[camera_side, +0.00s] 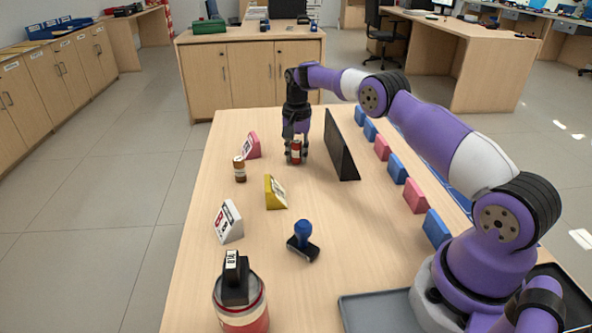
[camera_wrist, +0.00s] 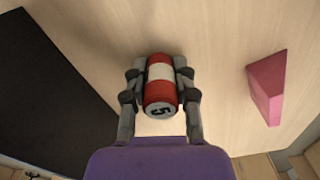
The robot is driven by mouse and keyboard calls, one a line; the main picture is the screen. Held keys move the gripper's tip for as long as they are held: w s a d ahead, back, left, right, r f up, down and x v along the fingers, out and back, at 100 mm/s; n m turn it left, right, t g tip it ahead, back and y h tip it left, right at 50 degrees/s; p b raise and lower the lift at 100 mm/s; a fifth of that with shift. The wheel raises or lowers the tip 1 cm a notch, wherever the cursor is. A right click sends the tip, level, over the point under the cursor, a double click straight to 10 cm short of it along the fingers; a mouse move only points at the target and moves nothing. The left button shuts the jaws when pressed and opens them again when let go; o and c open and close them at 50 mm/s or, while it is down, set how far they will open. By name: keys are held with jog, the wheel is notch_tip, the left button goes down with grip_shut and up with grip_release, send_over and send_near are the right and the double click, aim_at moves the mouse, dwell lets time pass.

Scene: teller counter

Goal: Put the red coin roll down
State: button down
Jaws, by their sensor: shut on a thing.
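The red coin roll (camera_wrist: 160,88) has a white band and a "5" on its end. My gripper (camera_wrist: 160,78) is shut on it, with a finger on each side. In the side view my gripper (camera_side: 296,153) points down near the far end of the counter, and the red coin roll (camera_side: 295,151) shows between its fingers. The roll is at or close to the counter top (camera_side: 330,230); I cannot tell whether it touches.
A dark upright panel (camera_side: 341,146) stands just right of my gripper. A pink wedge sign (camera_side: 252,145) and a brown-and-white roll (camera_side: 239,169) stand to its left. A yellow wedge (camera_side: 275,192), a white wedge (camera_side: 228,222) and a blue stamp (camera_side: 303,240) are nearer.

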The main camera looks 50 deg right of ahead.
aim_at(296, 141)
jog(key=shift+f, duration=0.1)
jog(key=c, duration=0.7)
grip_release()
jog(key=shift+o, duration=0.2)
notch_tip(296, 141, up, 8)
jog(key=shift+f, duration=0.25)
jog(key=s+a+r+n+t, duration=0.1)
jog(key=s+a+r+n, duration=0.3)
jog(key=r, duration=0.3)
jog(key=s+a+r+n+t, duration=0.2)
jog(key=s+a+r, duration=0.25)
jog(key=r, duration=0.25)
jog(key=s+a+f+n+t, duration=0.1)
jog(key=s+a+f+n, duration=0.1)
jog(key=s, duration=0.6)
jog(key=s+a+f+n+t, duration=0.1)
jog(key=s+a+f+n, duration=0.1)
jog(key=s+a+n, duration=0.2)
jog(key=s+a, duration=0.1)
jog(key=s, duration=0.2)
jog(key=shift+s+a+f+t, duration=0.25)
jog(key=shift+s+a+t, duration=0.05)
jog(key=shift+s, duration=0.05)
